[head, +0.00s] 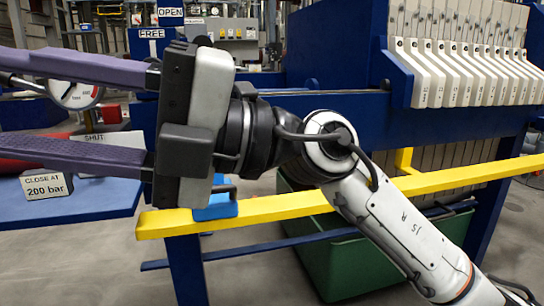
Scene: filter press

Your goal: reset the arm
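My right arm (405,235), white and marked with an R, comes in from the lower right and reaches across the middle of the view. Its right gripper (8,100) points left. Its two long purple fingers are spread wide apart, and their tips are cut off by the left edge. Nothing is seen held between them; a gauge and a red part show behind the gap. The gripper body hides part of the blue frame and yellow rail. My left gripper is not in view.
A filter press with white plates (468,73) on a blue frame (340,125) stands right. A yellow rail (275,209) runs below the arm, with a blue block (215,208) and green bin (340,255) nearby. A gauge (76,93) and a "200 bar" sign (46,186) are left.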

